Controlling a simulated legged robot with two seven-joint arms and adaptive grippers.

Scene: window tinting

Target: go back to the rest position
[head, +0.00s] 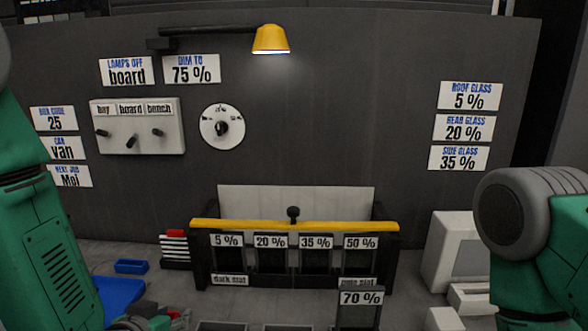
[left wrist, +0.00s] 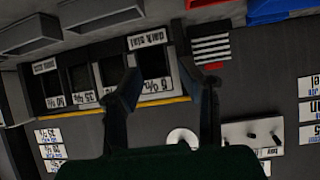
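My left gripper (head: 150,318) shows only in part at the bottom left of the head view, low over the bench. In the left wrist view its two fingers (left wrist: 164,76) stand apart with nothing between them. Behind them that view shows the dark film rack with the 5 % label (left wrist: 155,86), upside down. My right arm comes in at the right edge of the head view; its gripper is out of sight.
The film rack (head: 200,262) with a yellow bar (head: 250,226) stands at the back middle. A 70 % panel (head: 360,298) is in front of it. A blue tray (head: 118,292) lies left, a white box (head: 447,250) right. A switch panel (head: 170,140), dial (head: 222,127) and yellow lamp (head: 271,39) are on the wall.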

